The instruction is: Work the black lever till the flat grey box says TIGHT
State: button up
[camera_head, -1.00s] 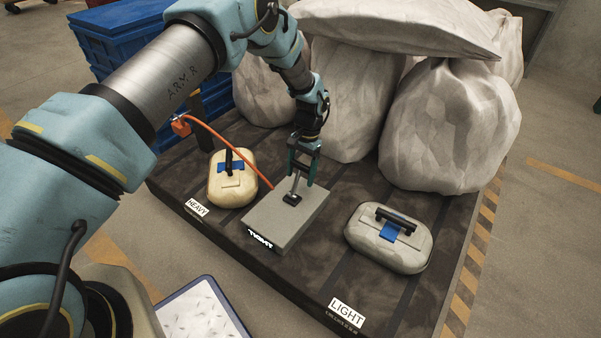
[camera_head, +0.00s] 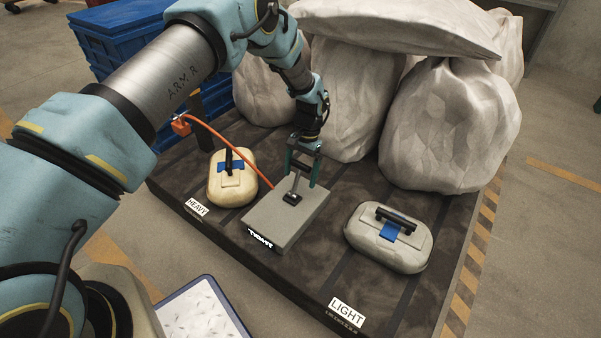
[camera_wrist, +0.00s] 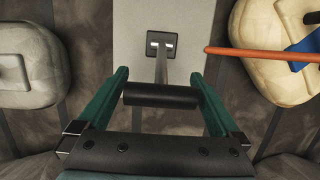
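The flat grey box (camera_head: 283,226) lies on the dark platform between two cases. White lettering (camera_head: 260,239) on its front edge is too small and distorted to read for sure. A lever with a grey stem (camera_head: 297,185) rises from a black slot on its top; in the wrist view its black crossbar (camera_wrist: 162,96) lies across the stem's end. My gripper (camera_head: 302,176) is above the box, its green fingers spread on either side of the crossbar. In the wrist view the fingers are close to the bar's ends; I cannot tell whether they touch.
A cream case (camera_head: 233,190) stands left, by the HEAVY label (camera_head: 197,207); a pale case (camera_head: 388,238) stands right, by the LIGHT label (camera_head: 346,311). An orange strap or cable (camera_head: 215,139) reaches the box. Large sacks (camera_head: 450,125) stand behind; blue crates (camera_head: 120,45) stand back left.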

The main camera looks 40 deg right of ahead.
jog(key=p+v, duration=0.2)
jog(key=v, duration=0.8)
jog(key=shift+r+p, duration=0.35)
jog(key=shift+r, duration=0.05)
